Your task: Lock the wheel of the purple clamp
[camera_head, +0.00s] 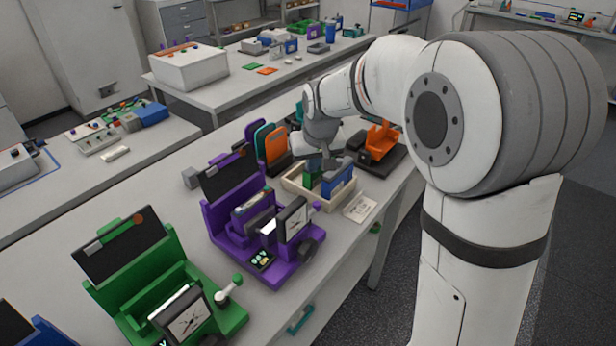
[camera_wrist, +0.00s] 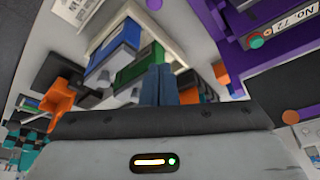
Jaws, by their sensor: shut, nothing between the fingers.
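The purple clamp (camera_head: 222,232) stands on the bench in the middle of the head view, with a dark upright back panel and a tilted dark-framed plate at its front. Part of the purple clamp (camera_wrist: 215,20) shows at the top right of the wrist view. My gripper (camera_head: 327,162) is beyond the clamp, over the tray, apart from the clamp. In the wrist view my gripper (camera_wrist: 158,82) has its fingers together, holding nothing. The wheel cannot be made out there.
A pale tray (camera_head: 305,194) holds a blue box (camera_head: 338,184) and a green box (camera_head: 311,178) below my gripper. A card (camera_head: 360,207) lies beside it. A green clamp (camera_head: 150,290) stands nearer, an orange clamp (camera_head: 381,138) farther. Bare bench lies left of the purple clamp.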

